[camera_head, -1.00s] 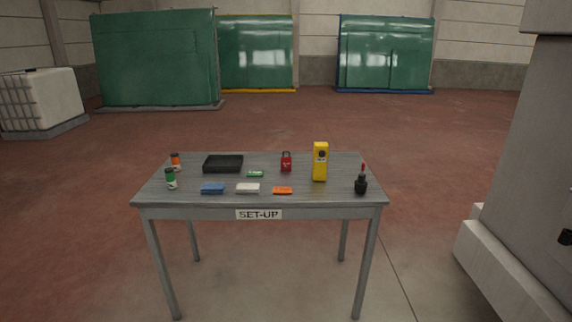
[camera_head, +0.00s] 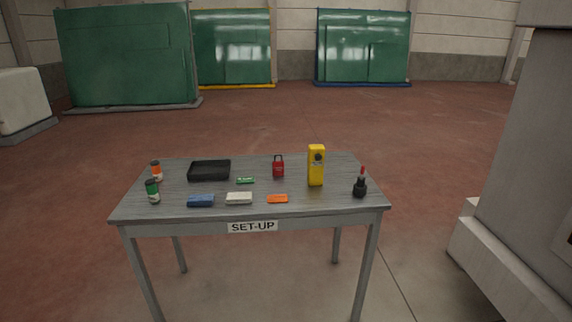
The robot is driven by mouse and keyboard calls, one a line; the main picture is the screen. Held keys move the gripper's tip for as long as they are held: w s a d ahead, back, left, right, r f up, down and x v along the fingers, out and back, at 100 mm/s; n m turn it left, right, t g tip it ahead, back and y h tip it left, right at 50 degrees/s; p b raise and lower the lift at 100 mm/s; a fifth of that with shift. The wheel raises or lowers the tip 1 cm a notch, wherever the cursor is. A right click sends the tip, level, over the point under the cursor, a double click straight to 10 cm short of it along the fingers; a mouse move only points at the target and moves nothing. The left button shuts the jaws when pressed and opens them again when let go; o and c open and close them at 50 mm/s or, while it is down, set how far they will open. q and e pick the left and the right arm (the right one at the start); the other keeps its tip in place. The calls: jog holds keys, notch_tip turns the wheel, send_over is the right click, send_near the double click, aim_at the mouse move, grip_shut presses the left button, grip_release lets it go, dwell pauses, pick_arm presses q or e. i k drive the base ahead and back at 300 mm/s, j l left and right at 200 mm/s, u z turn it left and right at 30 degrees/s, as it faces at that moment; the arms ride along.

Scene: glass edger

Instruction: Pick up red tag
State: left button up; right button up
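The red tag (camera_head: 278,168) looks like a small red padlock-shaped piece with a dark loop on top. It stands on the grey set-up table (camera_head: 290,209), toward the back and right of the middle. It is left of a yellow upright device (camera_head: 316,166) and apart from it. Nothing hides it in the head view. Neither of my grippers shows in this view.
The table also holds a black tray (camera_head: 209,170), a green piece (camera_head: 245,181), blue (camera_head: 201,201), white (camera_head: 239,198) and orange (camera_head: 278,199) blocks, two bottles at left and a black bottle (camera_head: 360,187). A grey machine (camera_head: 525,170) stands at right. Floor is clear before the glass racks.

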aim_at(278, 167)
jog(key=i+j+z, duration=0.3)
jog(key=i+j, duration=0.15)
jog(key=j, duration=0.2)
jog(key=i+j+z, duration=0.15)
jog(key=j, duration=0.2)
